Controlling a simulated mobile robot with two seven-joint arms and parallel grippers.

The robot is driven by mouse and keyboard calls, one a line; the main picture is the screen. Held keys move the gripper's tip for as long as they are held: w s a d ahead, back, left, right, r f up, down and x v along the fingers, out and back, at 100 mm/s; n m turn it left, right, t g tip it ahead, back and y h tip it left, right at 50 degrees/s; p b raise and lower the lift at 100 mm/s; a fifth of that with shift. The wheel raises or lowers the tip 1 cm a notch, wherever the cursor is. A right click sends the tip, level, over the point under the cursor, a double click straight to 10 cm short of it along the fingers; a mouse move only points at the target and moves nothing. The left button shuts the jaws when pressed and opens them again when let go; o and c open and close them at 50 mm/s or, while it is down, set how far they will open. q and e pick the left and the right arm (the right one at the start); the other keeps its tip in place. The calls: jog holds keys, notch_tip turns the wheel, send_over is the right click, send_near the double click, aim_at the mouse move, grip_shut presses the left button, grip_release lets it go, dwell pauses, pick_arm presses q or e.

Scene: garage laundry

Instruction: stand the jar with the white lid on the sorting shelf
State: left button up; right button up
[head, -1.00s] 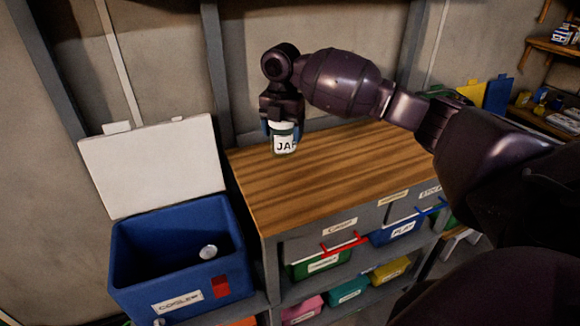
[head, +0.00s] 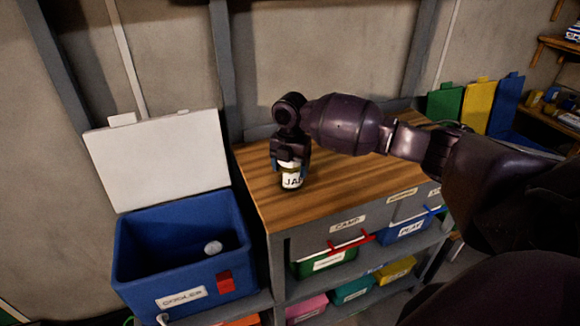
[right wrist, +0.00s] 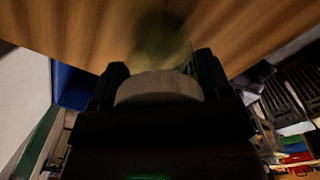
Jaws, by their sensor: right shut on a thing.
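The jar (head: 292,181), with a label on its side reading in part "JA", is held upright by my right gripper (head: 290,163) over the left part of the shelf unit's wooden top (head: 345,190). The gripper is shut around the jar's upper part and hides most of its lid. In the right wrist view, the pale lid (right wrist: 160,87) sits between the two fingers (right wrist: 160,75), with wood and a dark shadow beyond. I cannot tell whether the jar's base touches the wood. My left gripper is not in view.
A blue cooler (head: 140,270) with its white lid (head: 160,165) raised stands left of the unit; a small white round thing (head: 213,248) lies inside. Labelled bins, including a green one (head: 325,262), fill the lower shelves. The visible wooden top is otherwise clear.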

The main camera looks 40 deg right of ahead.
dwell(0.3)
jog(key=o, duration=1)
notch_tip(320, 180, up, 12)
jog(key=shift+r+p, duration=0.15)
jog(key=shift+p, duration=0.55)
